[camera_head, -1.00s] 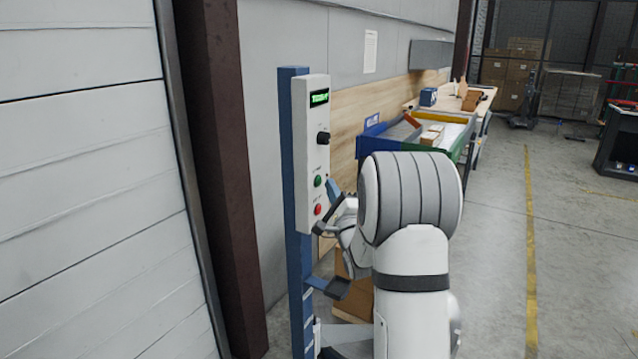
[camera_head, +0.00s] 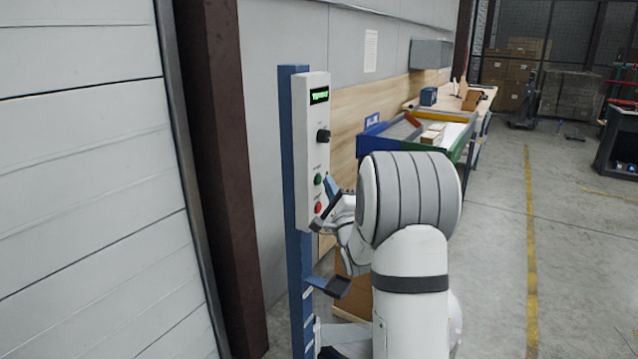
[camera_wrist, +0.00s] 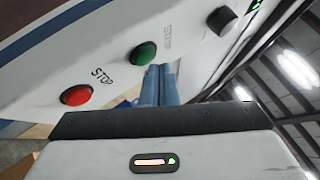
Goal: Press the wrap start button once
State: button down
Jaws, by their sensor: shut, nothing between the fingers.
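The white control panel (camera_head: 311,140) stands upright on a blue post, with a green button (camera_head: 318,180) above a red button (camera_head: 319,208). My gripper (camera_head: 330,183) is just right of the green button in the head view. Its blue fingers (camera_wrist: 160,72) are shut and empty, with their tips close beside the green button in the wrist view. I cannot tell whether they touch it.
A black knob (camera_head: 323,136) and a lit green display (camera_head: 319,96) sit higher on the panel. A dark bracket (camera_head: 336,286) juts from the post below. A workbench with bins (camera_head: 405,130) stands behind. The floor to the right is open.

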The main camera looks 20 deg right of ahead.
jog(key=shift+w+a+b, duration=0.3)
jog(key=shift+w+a, duration=0.05)
jog(key=shift+w, duration=0.05)
dwell(0.9)
jog(key=shift+s+d, duration=0.1)
jog(key=shift+s+d+b, duration=0.4)
jog(key=shift+s+b, duration=0.15)
dwell(0.3)
jog(key=s+d+b, duration=0.1)
jog(key=s, duration=0.1)
jog(key=s+d, duration=0.2)
jog(key=shift+b, duration=0.35)
jog(key=shift+w, duration=0.1)
dwell(0.5)
